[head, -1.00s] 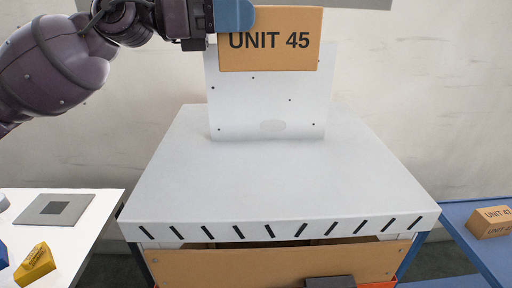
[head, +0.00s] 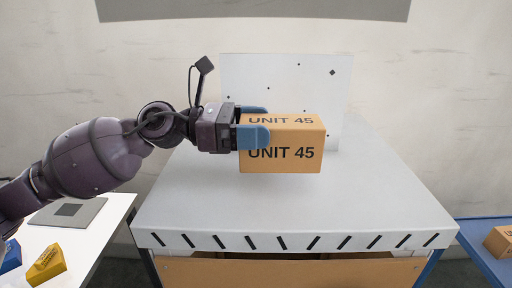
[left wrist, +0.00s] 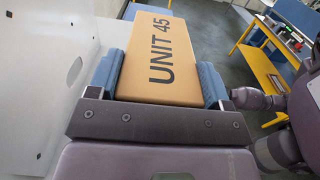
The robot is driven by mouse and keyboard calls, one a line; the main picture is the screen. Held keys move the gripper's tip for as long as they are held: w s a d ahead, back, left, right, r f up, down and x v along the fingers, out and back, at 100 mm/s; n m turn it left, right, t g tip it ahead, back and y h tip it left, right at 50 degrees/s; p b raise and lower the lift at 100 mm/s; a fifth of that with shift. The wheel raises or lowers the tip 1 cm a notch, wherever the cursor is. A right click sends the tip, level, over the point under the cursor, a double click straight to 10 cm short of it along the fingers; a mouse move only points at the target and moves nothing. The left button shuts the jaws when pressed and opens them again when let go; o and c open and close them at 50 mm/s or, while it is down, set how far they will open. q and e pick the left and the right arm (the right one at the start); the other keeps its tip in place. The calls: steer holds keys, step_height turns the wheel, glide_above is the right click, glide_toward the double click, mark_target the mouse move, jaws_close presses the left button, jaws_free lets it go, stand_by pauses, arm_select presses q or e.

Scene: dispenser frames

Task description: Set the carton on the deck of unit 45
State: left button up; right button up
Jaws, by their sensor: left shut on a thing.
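The carton (head: 296,155) is an orange-tan box printed UNIT 45 on its front and top. My left gripper (head: 262,126) comes in from the left and is shut on it, with blue fingers on its far and near sides. In the left wrist view the carton (left wrist: 160,60) sits between the two blue fingers. The carton is level over the pale grey deck (head: 300,205), in front of the upright white panel (head: 285,75). I cannot tell whether its underside touches the deck. No unit number is visible on the deck. My right gripper is not in view.
A white table (head: 85,235) at left holds a grey plate (head: 85,212), a yellow block (head: 46,265) and a blue item (head: 10,256). A blue table (head: 482,246) at right carries another carton (head: 500,241). The deck around the held carton is clear.

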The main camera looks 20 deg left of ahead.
arm_select(q)
step_height(320, 180, down, 3)
steer(key=shift+f, duration=0.7)
steer(key=o, duration=1.2)
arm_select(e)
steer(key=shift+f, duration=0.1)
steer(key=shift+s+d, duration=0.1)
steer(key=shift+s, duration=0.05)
